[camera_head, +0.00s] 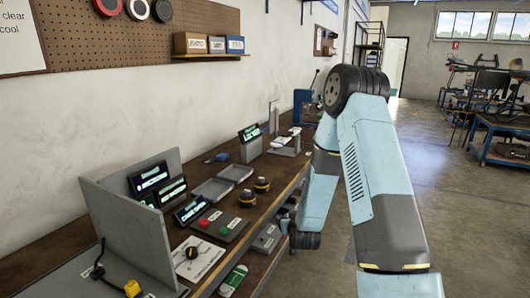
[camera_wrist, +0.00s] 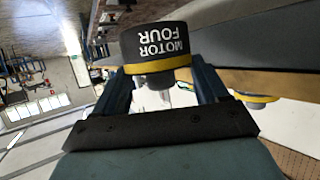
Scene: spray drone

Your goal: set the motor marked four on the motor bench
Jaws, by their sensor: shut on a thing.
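The motor marked four (camera_wrist: 155,42) is a short black cylinder with a yellow band; its white "MOTOR FOUR" lettering is upside down in the wrist view. My gripper (camera_wrist: 160,73) is shut on it, with a dark finger on each side. In the head view my arm hides the gripper and this motor. Which fixture is the motor bench is not clear.
Grey trays (camera_head: 212,190), dark display units (camera_head: 150,180) and an upright grey panel (camera_head: 130,215) crowd the workbench. A white plate with a black knob (camera_head: 193,256) lies in front. Another yellow-banded part (camera_wrist: 252,98) shows right of my gripper.

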